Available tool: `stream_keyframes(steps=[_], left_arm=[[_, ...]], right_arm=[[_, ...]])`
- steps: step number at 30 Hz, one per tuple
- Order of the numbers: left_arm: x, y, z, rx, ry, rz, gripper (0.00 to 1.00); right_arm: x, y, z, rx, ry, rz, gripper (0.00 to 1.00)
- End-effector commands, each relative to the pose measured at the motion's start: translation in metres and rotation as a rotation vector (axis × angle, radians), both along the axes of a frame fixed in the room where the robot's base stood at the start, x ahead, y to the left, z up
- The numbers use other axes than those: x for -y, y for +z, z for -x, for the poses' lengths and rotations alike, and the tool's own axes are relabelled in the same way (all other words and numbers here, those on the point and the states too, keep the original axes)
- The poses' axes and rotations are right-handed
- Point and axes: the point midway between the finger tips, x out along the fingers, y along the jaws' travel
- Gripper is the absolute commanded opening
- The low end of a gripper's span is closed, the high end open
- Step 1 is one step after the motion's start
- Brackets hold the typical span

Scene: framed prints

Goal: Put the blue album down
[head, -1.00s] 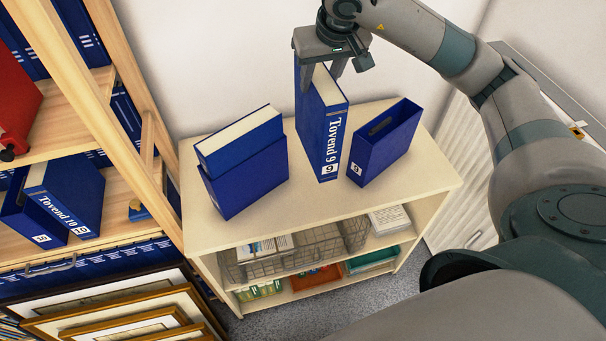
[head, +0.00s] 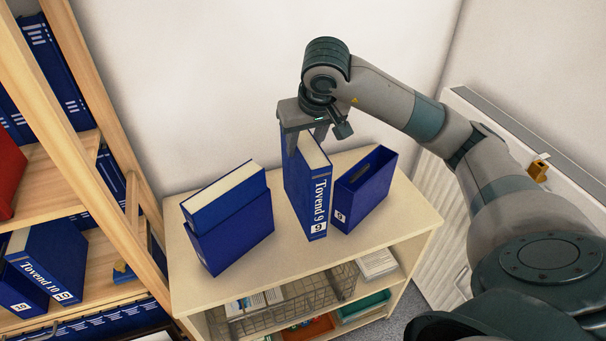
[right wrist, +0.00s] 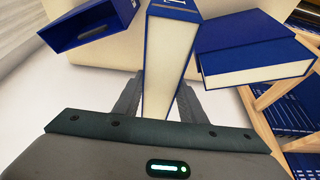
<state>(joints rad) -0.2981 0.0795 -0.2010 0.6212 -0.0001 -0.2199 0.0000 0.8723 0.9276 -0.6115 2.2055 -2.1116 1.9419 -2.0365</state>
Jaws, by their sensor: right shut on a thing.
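The blue album (head: 310,195), labelled Tovend 9, is upright with its spine facing me. My right gripper (head: 305,143) is shut on its top end from above. The album's lower end appears at the top of the low cream cabinet (head: 250,262); I cannot tell whether it touches. In the right wrist view the album's pale page block (right wrist: 168,75) lies between the two fingers. An open, empty blue slipcase (head: 365,190) marked 9 stands just right of the album, close beside it. My left gripper is not in view.
Left of the album, another blue album (head: 225,197) sits partly out of its blue slipcase (head: 237,235) on the cabinet top. A wooden shelf (head: 90,110) with blue binders stands at the left. A wire basket (head: 300,305) is inside the cabinet.

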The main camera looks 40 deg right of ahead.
Motion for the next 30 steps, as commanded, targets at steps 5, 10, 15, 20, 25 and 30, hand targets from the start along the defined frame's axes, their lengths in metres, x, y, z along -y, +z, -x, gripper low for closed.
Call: stream_keyframes(steps=[5,10,15,20,25,30], left_arm=[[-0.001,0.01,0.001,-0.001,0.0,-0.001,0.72],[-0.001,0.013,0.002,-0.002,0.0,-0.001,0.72],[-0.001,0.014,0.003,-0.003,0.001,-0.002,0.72],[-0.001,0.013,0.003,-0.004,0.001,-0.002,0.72],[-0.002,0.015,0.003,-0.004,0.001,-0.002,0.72],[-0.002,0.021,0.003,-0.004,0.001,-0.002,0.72]], right_arm=[[0.0,-0.019,0.0,-0.001,0.0,-0.001,0.0],[0.0,-0.031,0.0,0.002,-0.001,-0.001,0.0],[0.0,-0.035,0.0,0.002,0.0,0.0,0.0],[0.0,-0.035,-0.001,0.003,0.0,0.0,0.0],[0.0,-0.038,0.0,0.002,0.0,0.0,0.0],[0.0,-0.049,0.001,0.0,0.001,-0.001,0.0]])
